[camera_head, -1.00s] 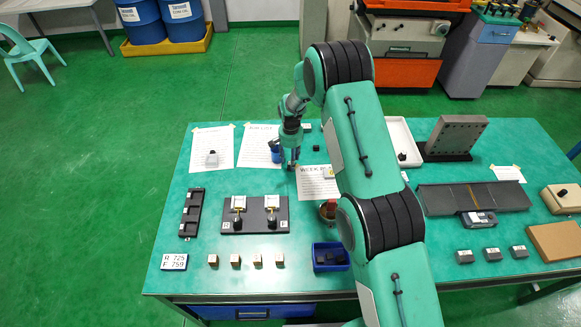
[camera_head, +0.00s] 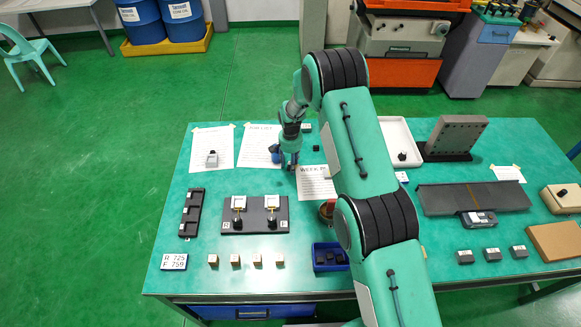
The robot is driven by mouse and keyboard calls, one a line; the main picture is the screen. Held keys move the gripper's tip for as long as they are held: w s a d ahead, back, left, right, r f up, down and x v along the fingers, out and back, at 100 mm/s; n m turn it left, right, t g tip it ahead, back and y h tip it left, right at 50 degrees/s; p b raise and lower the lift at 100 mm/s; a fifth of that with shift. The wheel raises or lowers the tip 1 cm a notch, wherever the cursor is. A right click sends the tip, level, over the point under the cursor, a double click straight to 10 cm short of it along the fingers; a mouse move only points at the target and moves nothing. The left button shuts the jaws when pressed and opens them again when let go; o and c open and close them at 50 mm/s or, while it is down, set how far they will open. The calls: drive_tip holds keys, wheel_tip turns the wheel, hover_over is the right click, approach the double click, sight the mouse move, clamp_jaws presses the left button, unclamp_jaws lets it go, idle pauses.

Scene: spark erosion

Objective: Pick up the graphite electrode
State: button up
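No thing in view is labelled as the graphite electrode, so I cannot tell for sure which one it is. A small black block (camera_head: 316,148) stands on the green table just right of my gripper (camera_head: 290,168). Other dark blocks lie in the blue bin (camera_head: 330,267) at the front middle. A small black piece (camera_head: 402,156) is in the white tray (camera_head: 399,128). My gripper points down over the back of the table, by the printed sheets. Its fingers are too small to tell open from shut, and nothing held is clear.
A blue object (camera_head: 275,150) shows beside my gripper. A black plate with two holders (camera_head: 254,214), a dark rack (camera_head: 191,213) and several small blocks (camera_head: 235,260) are at left. A grey angle plate (camera_head: 455,137) stands back right. My arm hides the table's middle.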

clamp_jaws()
drive_tip(key=shift+r, duration=0.1)
drive_tip(key=shift+r, duration=0.9)
drive_tip(key=shift+s+r, duration=0.1)
drive_tip(key=shift+r, duration=0.8)
drive_tip(key=s+d, duration=0.1)
drive_tip(key=s, duration=0.4)
drive_tip(key=s+d+r, duration=0.1)
drive_tip(key=s, duration=0.4)
drive_tip(key=s+d, duration=0.1)
drive_tip(key=s, duration=0.4)
drive_tip(key=shift+s+d+r, duration=0.15)
drive_tip(key=shift+s, duration=0.1)
